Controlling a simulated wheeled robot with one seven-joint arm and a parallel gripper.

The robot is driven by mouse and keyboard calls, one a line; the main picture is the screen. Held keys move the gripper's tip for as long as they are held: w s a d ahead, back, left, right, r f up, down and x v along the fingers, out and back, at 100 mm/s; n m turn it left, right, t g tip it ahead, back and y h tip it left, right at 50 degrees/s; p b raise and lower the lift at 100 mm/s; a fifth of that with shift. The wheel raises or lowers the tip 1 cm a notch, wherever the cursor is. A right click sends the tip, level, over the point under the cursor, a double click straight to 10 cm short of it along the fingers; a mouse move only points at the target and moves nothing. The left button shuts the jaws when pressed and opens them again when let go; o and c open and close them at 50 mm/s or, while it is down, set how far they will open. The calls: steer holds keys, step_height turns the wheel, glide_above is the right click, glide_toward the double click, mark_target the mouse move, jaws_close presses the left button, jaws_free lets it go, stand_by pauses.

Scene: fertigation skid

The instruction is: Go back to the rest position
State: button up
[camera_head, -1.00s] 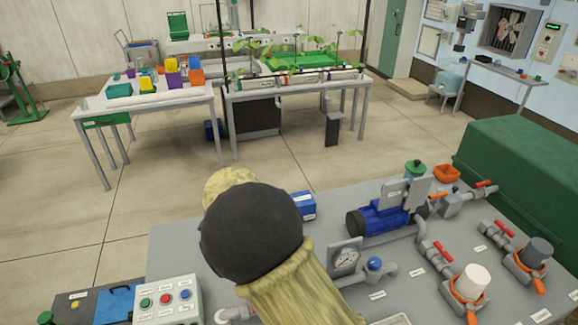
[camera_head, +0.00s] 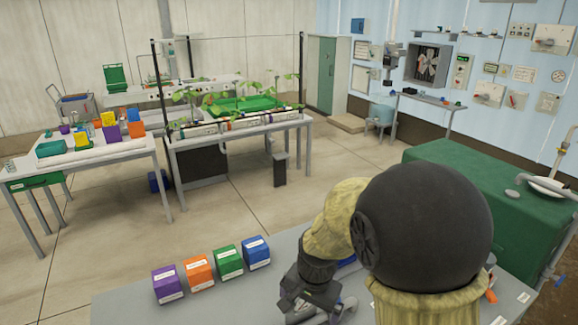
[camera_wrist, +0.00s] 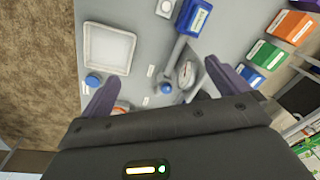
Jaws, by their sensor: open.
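My gripper (camera_head: 308,300) hangs low over the grey skid top at the lower middle of the head view, partly behind my own arm. In the wrist view its two dark fingers stand wide apart, with nothing between them at the tips (camera_wrist: 165,88). Beyond the fingers the wrist view shows a pressure gauge (camera_wrist: 185,73), a white tray (camera_wrist: 108,50) and a blue knob (camera_wrist: 93,80). The gripper holds nothing. My arm's large round joint hides much of the skid in the head view.
A purple box (camera_head: 168,284), an orange box (camera_head: 199,273), a green box (camera_head: 229,262) and a blue box (camera_head: 256,252) stand in a row left of the gripper. A big green cabinet (camera_head: 470,190) stands at right. Floor between the skid and the plant bench (camera_head: 240,140) is open.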

steer(key=s+d+r+n+t, duration=0.1)
steer(key=s+d+n, duration=0.4)
steer(key=s+d, duration=0.3)
steer(key=d, duration=0.3)
steer(key=shift+r+n+t+h, duration=0.25)
steer(key=shift+n+t+h, duration=0.05)
steer(key=shift+n, duration=0.1)
steer(key=shift+s, duration=0.1)
